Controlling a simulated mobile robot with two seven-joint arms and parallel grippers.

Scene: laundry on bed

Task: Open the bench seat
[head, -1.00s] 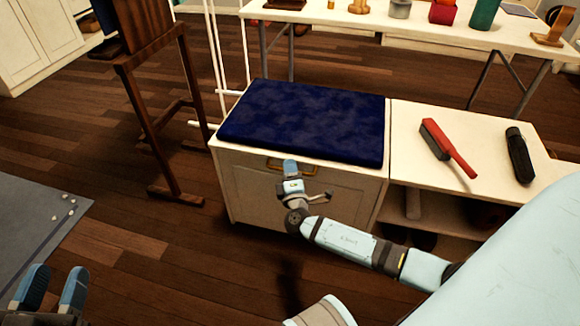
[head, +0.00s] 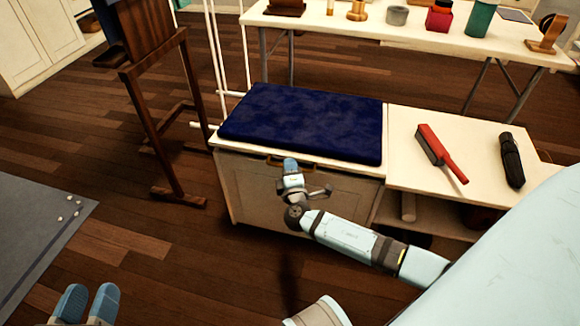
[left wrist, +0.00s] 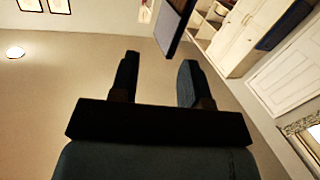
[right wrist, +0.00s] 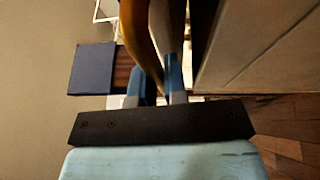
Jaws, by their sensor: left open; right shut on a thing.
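The bench seat is a white slab (head: 225,148) with a dark blue cushion (head: 300,122) on top of the white bench. A dark band shows along the top of the bench front (head: 245,185), just under the seat's front edge; I cannot tell how far the seat is raised. A brass handle (head: 275,162) is at the top of this front, partly hidden by my right gripper (head: 290,165). My right gripper is shut on the handle, whose curved bar (right wrist: 142,45) rises between the fingers in the right wrist view. My left gripper (head: 88,303) is open and empty, low at the left.
A red brush (head: 440,152) and a black object (head: 511,160) lie on the white top right of the cushion. A wooden chair-like stand (head: 165,130) is left of the bench. A white table (head: 400,30) with several items stands behind. Floor in front is clear.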

